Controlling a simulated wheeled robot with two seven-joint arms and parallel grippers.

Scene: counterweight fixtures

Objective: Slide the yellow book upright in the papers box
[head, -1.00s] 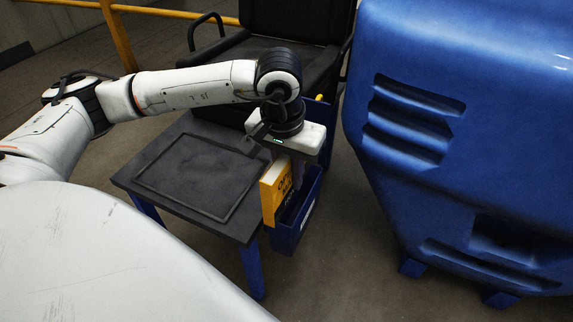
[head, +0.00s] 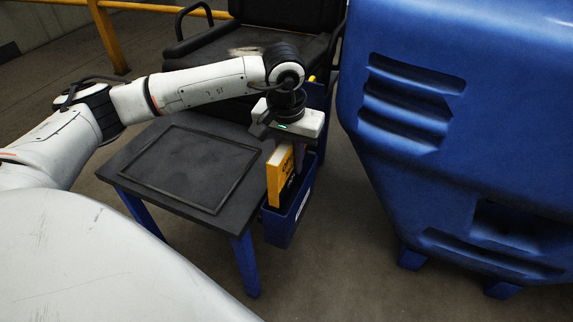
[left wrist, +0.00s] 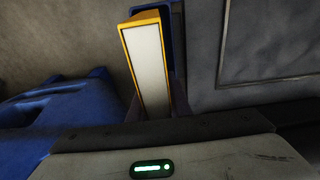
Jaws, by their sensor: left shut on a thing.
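The yellow book (head: 279,176) stands upright in my left gripper (head: 298,153), at the right side of the small table. The dark blue papers box (head: 279,230) hangs beside the table edge, directly below. The book's lower end is at the near end of the box opening; I cannot tell how far inside it is. In the left wrist view the book (left wrist: 147,65) shows its pale page edge, with the gripper fingers (left wrist: 155,108) around its near end. A strip of the box (left wrist: 178,45) shows behind it. My right gripper is not in view.
The dark table (head: 135,181) has a raised rectangular outline and a clear top. A black chair (head: 290,40) stands behind it. A large blue machine (head: 440,190) stands to the right, with a floor gap between it and the box.

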